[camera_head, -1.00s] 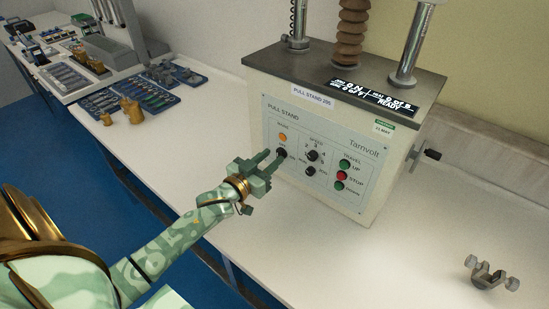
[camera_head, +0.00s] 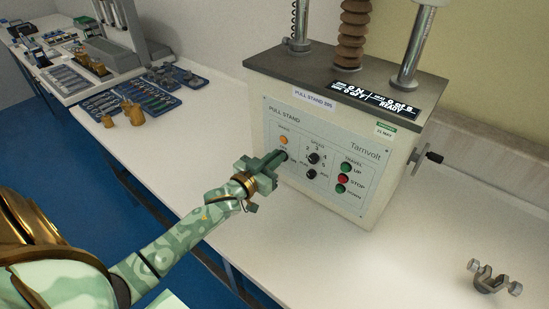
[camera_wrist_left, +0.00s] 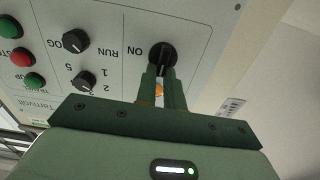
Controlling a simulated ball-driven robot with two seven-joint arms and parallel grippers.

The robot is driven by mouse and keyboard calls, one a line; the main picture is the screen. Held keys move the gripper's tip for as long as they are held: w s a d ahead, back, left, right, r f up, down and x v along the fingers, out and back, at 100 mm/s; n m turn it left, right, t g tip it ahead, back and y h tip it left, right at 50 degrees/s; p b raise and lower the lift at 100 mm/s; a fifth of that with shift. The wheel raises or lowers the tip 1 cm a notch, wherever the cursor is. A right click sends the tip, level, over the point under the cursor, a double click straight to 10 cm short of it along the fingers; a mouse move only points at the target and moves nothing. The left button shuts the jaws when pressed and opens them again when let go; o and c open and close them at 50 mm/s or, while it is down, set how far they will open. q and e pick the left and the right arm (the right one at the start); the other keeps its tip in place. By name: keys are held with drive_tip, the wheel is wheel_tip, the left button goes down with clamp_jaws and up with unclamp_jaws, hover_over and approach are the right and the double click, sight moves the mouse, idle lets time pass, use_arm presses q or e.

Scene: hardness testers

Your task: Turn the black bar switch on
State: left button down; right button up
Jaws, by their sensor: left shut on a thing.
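The black bar switch (camera_wrist_left: 162,56) is a round black knob on the front panel of the pull stand (camera_head: 330,155). In the left wrist view, which shows the panel upside down, an "ON" label stands to its left. My left gripper (camera_wrist_left: 163,72) is shut on the bar, with one finger on each side. In the head view the left gripper (camera_head: 281,157) reaches the panel's left side and its fingers mostly hide the switch. An orange lamp (camera_head: 284,140) sits just above the switch. My right gripper is not in view.
A speed knob (camera_head: 314,158) and a smaller knob (camera_head: 311,174) sit right of the switch. Green and red travel buttons (camera_head: 343,179) are further right. A metal clamp (camera_head: 490,278) lies on the white bench at right. Tool trays (camera_head: 145,95) stand at back left.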

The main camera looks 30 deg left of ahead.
use_arm(q)
drive_tip(key=m, duration=0.5)
drive_tip(key=d+f+m, duration=0.1)
drive_tip(key=m, duration=0.5)
drive_tip(key=m+p, duration=0.1)
drive_tip(key=m, duration=0.5)
drive_tip(key=shift+s+d+f, duration=0.1)
drive_tip(key=shift+d+f, duration=0.2)
drive_tip(key=shift+f, duration=0.1)
drive_tip(key=shift+m, duration=0.4)
drive_tip(key=c, duration=1.5)
unclamp_jaws()
